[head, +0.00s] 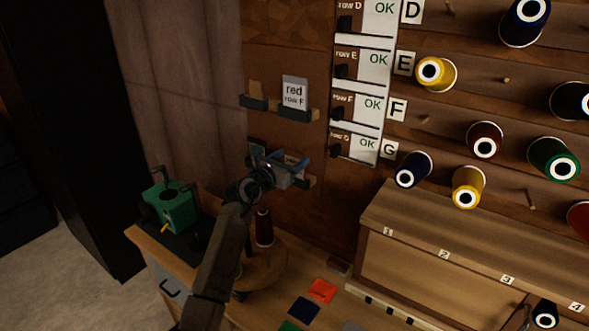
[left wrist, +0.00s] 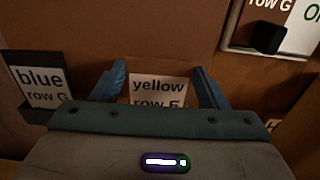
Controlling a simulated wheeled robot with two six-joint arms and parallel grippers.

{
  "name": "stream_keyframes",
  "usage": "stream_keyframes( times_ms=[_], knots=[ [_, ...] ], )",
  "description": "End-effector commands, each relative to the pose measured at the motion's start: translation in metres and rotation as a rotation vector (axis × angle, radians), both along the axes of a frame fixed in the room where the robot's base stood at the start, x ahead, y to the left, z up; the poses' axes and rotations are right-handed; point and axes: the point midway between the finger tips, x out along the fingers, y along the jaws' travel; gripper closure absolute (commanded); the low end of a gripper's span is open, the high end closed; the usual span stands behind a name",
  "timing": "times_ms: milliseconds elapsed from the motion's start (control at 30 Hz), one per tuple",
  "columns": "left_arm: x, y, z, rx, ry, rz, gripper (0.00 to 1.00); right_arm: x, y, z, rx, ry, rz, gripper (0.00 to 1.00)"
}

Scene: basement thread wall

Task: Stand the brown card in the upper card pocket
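My left gripper (head: 281,165) is in front of the lower card pockets on the wall. In the left wrist view its two fingers (left wrist: 160,88) are apart, with a white card reading "yellow row E" (left wrist: 158,90) showing between them; the card's bottom is hidden by the gripper. A plain brown piece (head: 255,90) stands in the upper left card pocket (head: 254,103); I cannot read any label on it, so I cannot tell whether it is the brown card. A "red row F" card (head: 294,92) stands in the pocket to its right. My right gripper is out of view.
A "blue row G" card (left wrist: 42,87) stands in the lower left pocket. Pegs with thread spools (head: 434,72) fill the wall at right. Below are a green device (head: 170,208), a dark spool (head: 264,228), coloured squares (head: 322,290) and a wooden cabinet (head: 450,250).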

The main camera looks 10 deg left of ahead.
Motion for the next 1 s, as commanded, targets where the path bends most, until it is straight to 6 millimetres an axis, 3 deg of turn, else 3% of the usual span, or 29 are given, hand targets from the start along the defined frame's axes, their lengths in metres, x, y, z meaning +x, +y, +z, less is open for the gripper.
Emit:
stream_keyframes(
  times_ms=[1000],
  knots=[
    [0.000, 0.000, 0.051, 0.000, 0.000, 0.000, 0.44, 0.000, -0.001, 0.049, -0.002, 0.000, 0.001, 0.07]
  ],
)
